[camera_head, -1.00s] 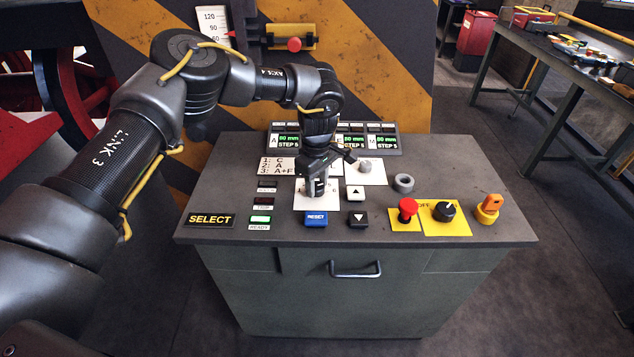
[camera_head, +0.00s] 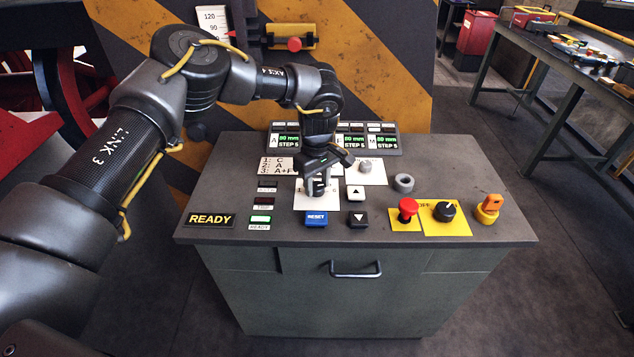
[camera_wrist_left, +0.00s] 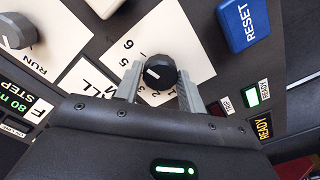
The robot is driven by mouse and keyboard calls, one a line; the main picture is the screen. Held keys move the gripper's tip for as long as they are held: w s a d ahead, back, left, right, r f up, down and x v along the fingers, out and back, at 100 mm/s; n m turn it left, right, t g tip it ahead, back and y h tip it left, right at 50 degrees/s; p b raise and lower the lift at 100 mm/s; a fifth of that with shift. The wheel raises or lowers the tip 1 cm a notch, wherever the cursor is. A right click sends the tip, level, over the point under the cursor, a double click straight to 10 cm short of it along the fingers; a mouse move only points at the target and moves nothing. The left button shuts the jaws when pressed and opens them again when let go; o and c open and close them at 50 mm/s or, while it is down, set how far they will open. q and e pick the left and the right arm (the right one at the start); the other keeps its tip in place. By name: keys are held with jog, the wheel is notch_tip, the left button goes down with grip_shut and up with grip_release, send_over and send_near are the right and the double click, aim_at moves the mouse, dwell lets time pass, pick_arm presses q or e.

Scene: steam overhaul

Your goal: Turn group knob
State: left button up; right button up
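The group knob (camera_wrist_left: 160,72) is a small dark knob with a white pointer mark, on a white card (camera_wrist_left: 150,42) where the numbers 5 and 6 show. In the wrist view my left gripper (camera_wrist_left: 160,75) has one finger on each side of it, and both appear to touch it. The pointer mark faces left in that view. In the head view the left gripper (camera_head: 318,187) comes down over the card on the console (camera_head: 215,200) and mostly hides the knob. The console's text display (camera_head: 210,219) reads READY. My right gripper is not in view.
Close to the gripper are the blue RESET button (camera_head: 316,219), the up button (camera_head: 355,192), the down button (camera_head: 358,220) and a grey knob (camera_head: 365,166).

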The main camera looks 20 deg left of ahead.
aim_at(317, 186)
pick_arm(q)
jog(key=o, duration=0.4)
jog(key=shift+c, duration=0.2)
notch_tip(317, 186, up, 11)
jog(key=b, duration=0.1)
jog(key=shift+b, duration=0.4)
jog(key=shift+f, duration=0.15)
